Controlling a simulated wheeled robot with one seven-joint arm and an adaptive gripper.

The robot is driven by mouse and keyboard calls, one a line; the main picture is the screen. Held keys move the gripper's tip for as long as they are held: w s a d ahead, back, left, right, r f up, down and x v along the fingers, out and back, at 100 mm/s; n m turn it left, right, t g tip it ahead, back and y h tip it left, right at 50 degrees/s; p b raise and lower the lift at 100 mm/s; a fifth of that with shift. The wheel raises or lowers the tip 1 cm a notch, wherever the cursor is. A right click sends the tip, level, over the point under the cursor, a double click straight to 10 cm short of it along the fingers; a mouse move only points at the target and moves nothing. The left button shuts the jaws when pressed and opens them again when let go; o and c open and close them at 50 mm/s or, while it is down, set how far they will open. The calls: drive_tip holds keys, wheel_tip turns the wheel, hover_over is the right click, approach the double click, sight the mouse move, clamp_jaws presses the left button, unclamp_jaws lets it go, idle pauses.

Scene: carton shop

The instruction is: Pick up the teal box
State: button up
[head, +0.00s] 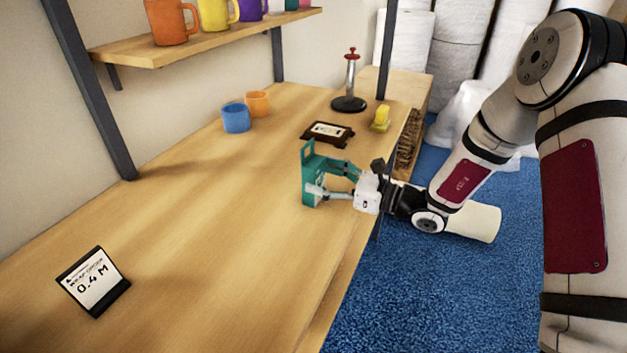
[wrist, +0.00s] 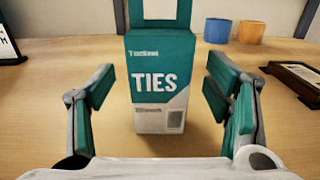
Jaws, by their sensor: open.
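The teal box (head: 309,172) stands upright on the wooden table near its right edge. It has a hang tab on top. In the wrist view the box (wrist: 157,85) reads "TIES" on a teal and light grey face and stands between my fingers. My gripper (head: 335,178) is open, its fingers reaching from the right at the box's height. In the wrist view the gripper (wrist: 160,105) has teal finger pads on both sides of the box, with gaps visible on each side.
A blue mug (head: 236,118) and an orange mug (head: 258,103) stand behind. A dark framed sign (head: 328,133), a yellow item (head: 381,118) and a post stand (head: 349,90) are near the far edge. An order sign (head: 93,281) stands at the left front. The table's middle is clear.

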sight(308, 158)
drive_tip(key=shift+x, duration=1.35)
drive_tip(key=c, duration=1.3)
drive_tip(key=shift+r, duration=0.15)
drive_tip(key=shift+r, duration=0.6)
wheel_tip(308, 158, up, 2)
drive_tip(key=shift+r, duration=0.15)
drive_tip(key=s+d, duration=0.2)
drive_tip(key=s, duration=0.3)
drive_tip(key=s+d+r, duration=0.1)
drive_tip(key=s+d, duration=0.1)
drive_tip(key=s, duration=0.3)
drive_tip(key=s+d+p, duration=0.1)
drive_tip(key=s+d, duration=0.1)
drive_tip(key=s, duration=0.3)
drive_tip(key=shift+r, duration=0.15)
